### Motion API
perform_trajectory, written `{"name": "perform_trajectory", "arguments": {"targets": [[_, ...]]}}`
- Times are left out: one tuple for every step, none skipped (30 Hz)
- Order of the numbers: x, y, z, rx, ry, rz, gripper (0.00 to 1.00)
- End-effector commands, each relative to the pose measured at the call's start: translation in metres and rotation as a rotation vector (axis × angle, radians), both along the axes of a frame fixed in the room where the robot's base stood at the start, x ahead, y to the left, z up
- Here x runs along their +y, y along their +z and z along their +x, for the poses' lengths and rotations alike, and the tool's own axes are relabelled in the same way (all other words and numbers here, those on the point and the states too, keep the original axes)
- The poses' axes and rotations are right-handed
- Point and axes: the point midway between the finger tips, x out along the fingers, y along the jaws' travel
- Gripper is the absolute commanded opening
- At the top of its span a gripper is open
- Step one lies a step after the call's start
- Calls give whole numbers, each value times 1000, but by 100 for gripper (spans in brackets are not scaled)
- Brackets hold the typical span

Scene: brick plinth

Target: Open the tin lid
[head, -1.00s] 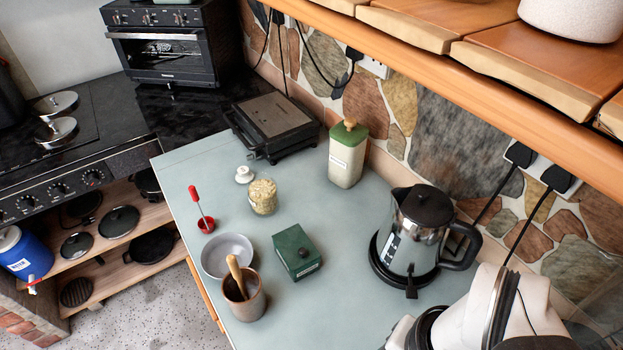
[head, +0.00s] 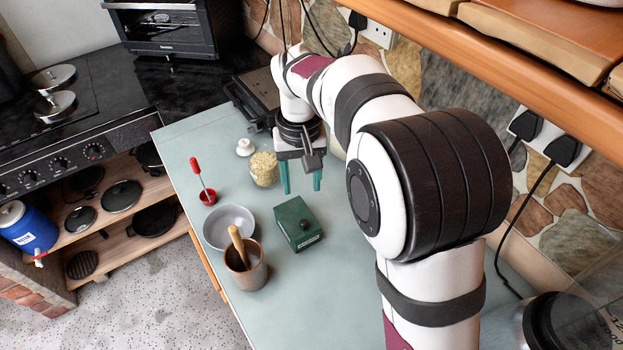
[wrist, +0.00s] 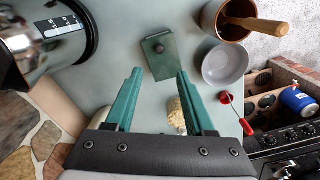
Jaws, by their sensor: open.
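The tin is a dark green box (head: 292,217) with a lid and a small black knob (head: 304,225) on top. It stands on the pale blue-green counter, and the lid looks seated on it. It also shows in the wrist view, where the green tin (wrist: 157,60) lies ahead of the fingertips. My gripper (head: 301,190) has teal fingers pointing down, spread apart with nothing between them. In the head view it appears above and behind the tin, apart from it. The fingers also show in the wrist view (wrist: 160,75).
A grey bowl (head: 229,228) and a brown mug (head: 246,270) with a wooden pestle-like handle stand left of the tin. A jar (head: 264,170) stands behind it. A red-handled tool (head: 201,180) is at the left. The kettle (wrist: 40,40) shows in the wrist view.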

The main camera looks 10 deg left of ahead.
Motion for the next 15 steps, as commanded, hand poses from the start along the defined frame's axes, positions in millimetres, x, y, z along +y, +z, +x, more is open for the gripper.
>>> {"name": "perform_trajectory", "arguments": {"targets": [[-1, -16, -1, 5, 1, -3, 54], [-1, -25, -1, 6, -1, -2, 54], [-1, -37, -1, 5, 0, -3, 54], [-1, -47, -1, 7, -2, -2, 54], [-1, -56, -1, 6, -2, -2, 54], [-1, -68, -1, 6, -1, -2, 54], [-1, -76, -1, 5, -3, -2, 54], [-1, -84, -1, 5, -2, -2, 54], [-1, -93, -1, 4, -2, -1, 54], [-1, -99, -1, 4, -3, 0, 54], [-1, -105, -1, 3, -4, 0, 54], [-1, -110, -1, 2, -4, 0, 54], [-1, -114, -1, 2, -3, -1, 54], [-1, -117, -1, 2, -3, -1, 54], [-1, -120, 0, 0, -3, 1, 54]]}}
